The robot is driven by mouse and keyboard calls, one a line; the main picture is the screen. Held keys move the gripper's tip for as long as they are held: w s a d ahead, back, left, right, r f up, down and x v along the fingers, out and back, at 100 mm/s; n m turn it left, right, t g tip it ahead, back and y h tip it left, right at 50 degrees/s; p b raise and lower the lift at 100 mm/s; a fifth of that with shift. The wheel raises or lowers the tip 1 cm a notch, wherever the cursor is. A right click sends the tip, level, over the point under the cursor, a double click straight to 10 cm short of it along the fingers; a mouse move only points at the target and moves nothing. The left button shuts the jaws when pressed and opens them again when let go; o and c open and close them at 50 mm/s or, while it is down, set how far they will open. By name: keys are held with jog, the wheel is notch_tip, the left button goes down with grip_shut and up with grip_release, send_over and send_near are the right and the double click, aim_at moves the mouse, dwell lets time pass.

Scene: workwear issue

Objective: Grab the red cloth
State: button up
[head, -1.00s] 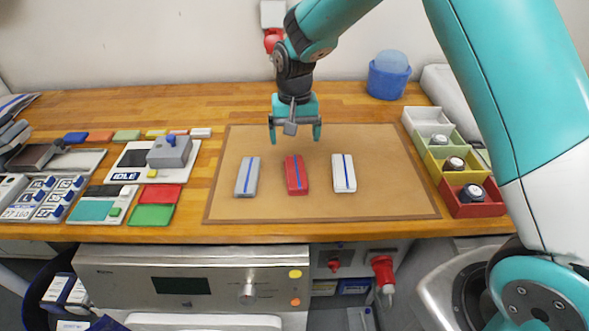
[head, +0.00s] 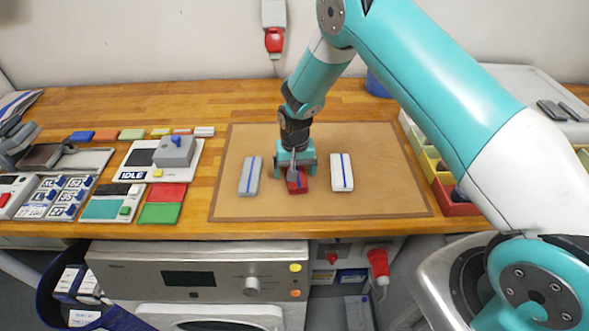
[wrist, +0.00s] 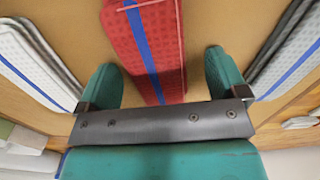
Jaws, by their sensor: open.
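The red cloth (head: 297,186) is a folded red bundle with a blue stripe, lying on the brown mat (head: 385,185) between a grey cloth and a white cloth. My gripper (head: 296,173) is low over its far part and hides that part in the head view. In the wrist view, the red cloth (wrist: 148,45) runs between my two green fingers (wrist: 160,80), with a gap on each side. The fingers are open and do not touch it there. How far the fingertips are above the mat is hard to tell.
The grey cloth (head: 250,176) lies to the left and the white cloth (head: 342,172) to the right, both close to the gripper. Colored bins (head: 455,200) stand at the right. A grey device (head: 174,151) and panels are at the left. The mat's right part is clear.

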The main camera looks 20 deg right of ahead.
jog(key=c, duration=1)
jog(key=shift+r, duration=0.1)
